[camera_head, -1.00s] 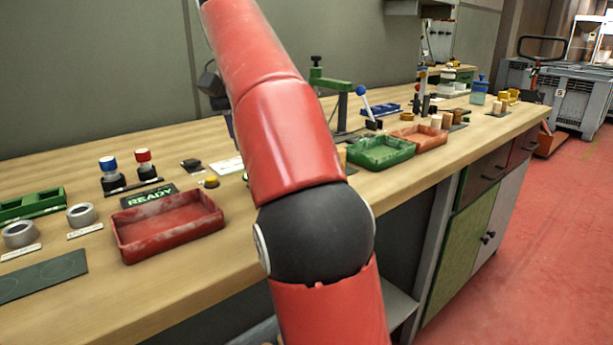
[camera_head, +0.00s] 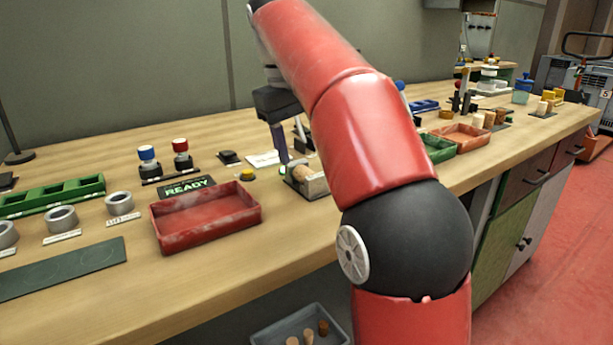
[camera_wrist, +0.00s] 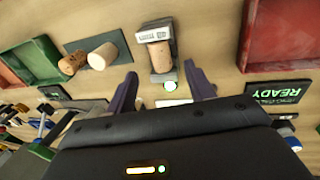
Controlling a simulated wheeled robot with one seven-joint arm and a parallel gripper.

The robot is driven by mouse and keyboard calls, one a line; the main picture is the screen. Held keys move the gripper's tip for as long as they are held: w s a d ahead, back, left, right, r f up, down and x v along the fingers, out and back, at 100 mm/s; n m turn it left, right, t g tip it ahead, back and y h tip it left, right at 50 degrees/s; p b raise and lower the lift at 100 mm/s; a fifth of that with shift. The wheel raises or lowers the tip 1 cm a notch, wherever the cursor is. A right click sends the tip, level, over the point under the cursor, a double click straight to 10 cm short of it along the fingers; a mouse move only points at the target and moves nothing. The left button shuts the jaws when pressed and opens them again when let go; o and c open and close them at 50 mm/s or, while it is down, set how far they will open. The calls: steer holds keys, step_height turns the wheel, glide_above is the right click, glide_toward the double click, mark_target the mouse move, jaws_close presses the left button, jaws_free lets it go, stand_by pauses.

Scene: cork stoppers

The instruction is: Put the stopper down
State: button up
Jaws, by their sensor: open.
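A tan cork stopper (camera_wrist: 160,57) lies in a small grey holder (camera_wrist: 155,33) in the wrist view. In the head view the stopper (camera_head: 302,173) rests in the same holder (camera_head: 316,187), partly hidden by my arm. My gripper (camera_wrist: 160,70) is open and empty, its two purple fingers spread, with the stopper showing between and beyond the tips, not gripped. In the head view my gripper (camera_head: 290,150) is above the bench by the holder, one finger clearer than the other.
Two more corks (camera_wrist: 102,55) lie on a dark pad left of the holder in the wrist view. A red tray (camera_head: 206,218) and a READY display (camera_head: 186,187) are left of the holder in the head view. A green tray (camera_head: 440,149) is right of it.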

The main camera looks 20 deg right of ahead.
mark_target(305, 170)
steer(key=shift+d+f, duration=0.25)
steer(key=shift+f, duration=1.1)
steer(key=shift+d+f, duration=0.2)
steer(key=shift+f, duration=1.1)
steer(key=shift+c, duration=0.2)
